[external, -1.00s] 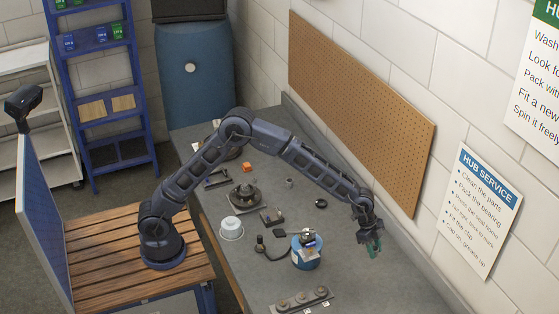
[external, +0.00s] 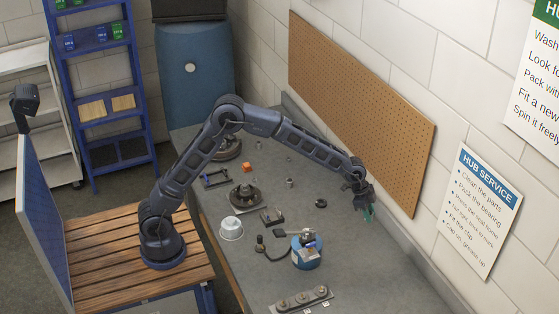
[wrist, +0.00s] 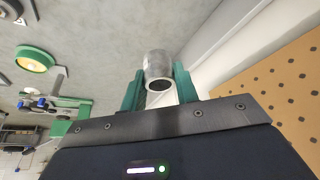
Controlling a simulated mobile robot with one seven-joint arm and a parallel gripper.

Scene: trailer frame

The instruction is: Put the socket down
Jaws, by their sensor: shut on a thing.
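The socket (wrist: 158,64) is a grey metal cylinder with a dark round hole in its near end. In the wrist view it sits between the two green fingers of my gripper (wrist: 158,88), which is shut on it. In the external view my gripper (external: 367,212) is over the right part of the grey bench (external: 385,275), near the wall, fingers pointing down. The socket is too small to make out there. I cannot tell its exact height above the bench.
Left of my gripper are a black ring (external: 321,203), a blue tin (external: 306,257), a dark hub (external: 243,196) and a white cup (external: 231,229). A strip with knobs (external: 301,299) lies in front. A pegboard (external: 365,110) hangs behind. Bench around and right of the gripper is clear.

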